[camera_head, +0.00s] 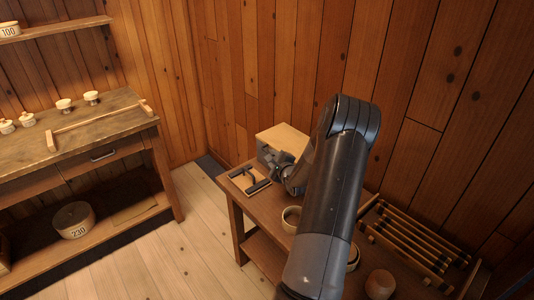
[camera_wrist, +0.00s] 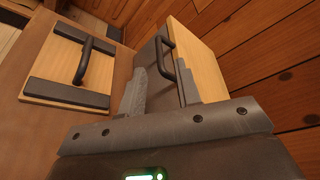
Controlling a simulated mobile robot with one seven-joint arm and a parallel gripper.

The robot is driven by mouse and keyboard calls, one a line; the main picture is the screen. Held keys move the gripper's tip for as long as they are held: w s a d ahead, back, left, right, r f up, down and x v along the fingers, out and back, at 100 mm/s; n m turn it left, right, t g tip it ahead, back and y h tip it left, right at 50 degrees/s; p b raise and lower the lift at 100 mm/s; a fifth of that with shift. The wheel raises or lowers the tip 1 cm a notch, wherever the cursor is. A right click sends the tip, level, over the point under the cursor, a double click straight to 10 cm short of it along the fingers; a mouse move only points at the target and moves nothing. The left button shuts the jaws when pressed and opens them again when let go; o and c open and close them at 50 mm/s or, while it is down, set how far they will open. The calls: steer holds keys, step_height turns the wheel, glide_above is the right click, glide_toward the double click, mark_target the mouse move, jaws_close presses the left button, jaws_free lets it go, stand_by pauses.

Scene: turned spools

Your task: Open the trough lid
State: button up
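A box with a pale wooden top (camera_head: 285,138) stands at the back of the small table. In the wrist view its dark front face carries a black bar handle (camera_wrist: 167,62). A flat wooden panel (camera_wrist: 70,68) with dark end strips and its own black handle (camera_wrist: 84,60) lies to the left; the panel also shows in the head view (camera_head: 238,181). I cannot tell for certain which is the trough lid. My gripper (camera_wrist: 163,95) is open, its grey fingers apart. The box handle's lower end appears between them; contact is unclear. My arm hides part of the box in the head view.
The small table (camera_head: 237,212) also holds a bowl (camera_head: 291,219), a rack of rods (camera_head: 412,240) and a wooden spool or cup (camera_head: 380,284). Wooden walls stand close behind. A workbench (camera_head: 75,135) is at left, with clear floor between.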

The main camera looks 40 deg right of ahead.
mark_target(268, 153)
steer(key=x, duration=0.6)
steer(key=shift+w+d, duration=0.1)
steer(key=shift+w, duration=0.2)
jaws_close()
